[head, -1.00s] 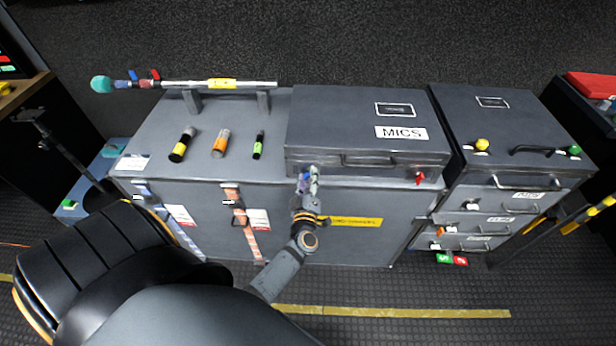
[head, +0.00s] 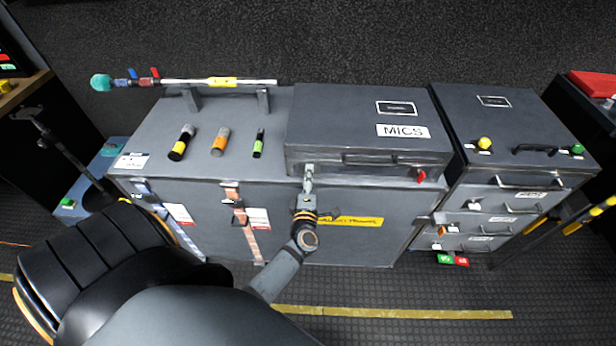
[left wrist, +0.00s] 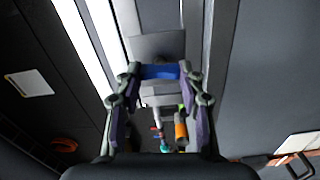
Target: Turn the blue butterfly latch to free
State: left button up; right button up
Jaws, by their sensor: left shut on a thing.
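The blue butterfly latch (left wrist: 160,71) shows in the left wrist view as a short blue bar between my fingertips, with a grey plate behind it. My left gripper (left wrist: 160,80) is shut on it, one finger at each end. In the head view my left gripper (head: 308,176) is at the front left of the dark grey MICS case (head: 345,115). There the gripper hides the blue latch. A red latch (head: 421,176) is on the front right of the same case. My right gripper is not in view.
The MICS case stands on a large grey trunk (head: 270,215). Several small cylinders, one of them orange (head: 220,140), and a pole on rests (head: 200,84) are to the left. A drawer unit (head: 520,165) stands close on the right.

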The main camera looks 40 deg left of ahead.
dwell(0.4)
pick_arm(q)
jog(key=o, duration=1.2)
jog(key=shift+c, duration=0.2)
jog(key=shift+s, duration=0.1)
jog(key=v, duration=0.7)
jog(key=shift+d, duration=0.2)
jog(key=shift+s, duration=0.15)
